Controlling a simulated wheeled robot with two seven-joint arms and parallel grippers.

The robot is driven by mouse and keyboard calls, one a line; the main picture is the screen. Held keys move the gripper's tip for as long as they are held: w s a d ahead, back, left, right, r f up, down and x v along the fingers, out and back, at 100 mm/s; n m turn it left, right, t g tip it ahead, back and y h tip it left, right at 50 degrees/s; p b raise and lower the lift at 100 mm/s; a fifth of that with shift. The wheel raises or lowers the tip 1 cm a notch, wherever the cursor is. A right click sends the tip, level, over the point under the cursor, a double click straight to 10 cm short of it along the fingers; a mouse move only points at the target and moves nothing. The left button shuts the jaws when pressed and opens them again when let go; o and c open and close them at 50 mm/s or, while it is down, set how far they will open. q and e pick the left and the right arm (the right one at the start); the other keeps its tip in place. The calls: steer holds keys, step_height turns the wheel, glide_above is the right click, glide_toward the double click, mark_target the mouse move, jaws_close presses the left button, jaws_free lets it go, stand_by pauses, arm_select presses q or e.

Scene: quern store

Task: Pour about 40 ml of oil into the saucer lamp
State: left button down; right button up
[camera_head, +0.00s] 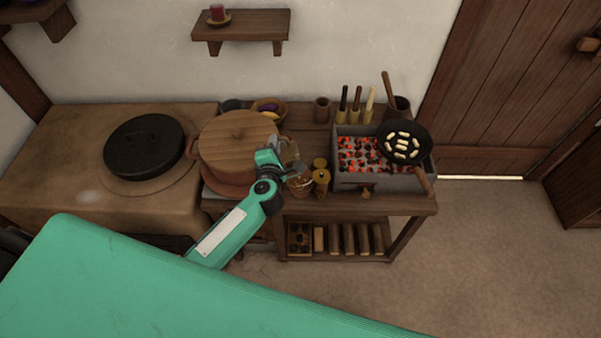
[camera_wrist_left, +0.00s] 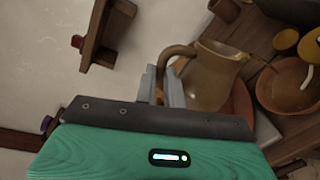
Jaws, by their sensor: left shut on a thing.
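My left gripper (camera_head: 280,148) is shut on the handle of a tan jug (camera_wrist_left: 212,75). In the left wrist view its fingers (camera_wrist_left: 162,88) are at the handle. The jug looks strongly tilted, its spout toward a brown bowl-shaped vessel (camera_wrist_left: 285,88), which seems to be the saucer lamp. In the head view this vessel (camera_head: 300,186) stands at the table's front edge, just below the jug, which is partly hidden by my gripper. My right gripper is not in view.
A large wooden-lidded pot (camera_head: 237,135) stands left of the jug. Yellow-topped containers (camera_head: 321,178) stand close right of the vessel. Right of them is a brazier of glowing coals (camera_head: 361,155) with a pan (camera_head: 404,143) over it. A shelf (camera_head: 240,24) hangs behind.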

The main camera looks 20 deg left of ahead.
arm_select(q)
steer(key=shift+w+d+p, duration=0.1)
steer(key=shift+d+p, duration=0.15)
steer(key=shift+p, duration=0.05)
stand_by(0.5)
steer(key=shift+f, duration=0.1)
steer(key=shift+a+f+b, duration=0.2)
steer(key=shift+a+b, duration=0.15)
steer(key=shift+b, duration=0.6)
steer(key=shift+s+a+r+n+p, duration=0.25)
steer(key=shift+a+n, duration=0.1)
steer(key=shift+n, duration=0.15)
steer(key=shift+s+a+r+n+p, duration=0.15)
steer(key=shift+a+r+n+p, duration=0.15)
steer(key=shift+n, duration=0.2)
steer(key=shift+a+f+n, duration=0.1)
steer(key=shift+a+n, duration=0.35)
steer(key=shift+n, duration=0.15)
steer(key=shift+s, duration=0.1)
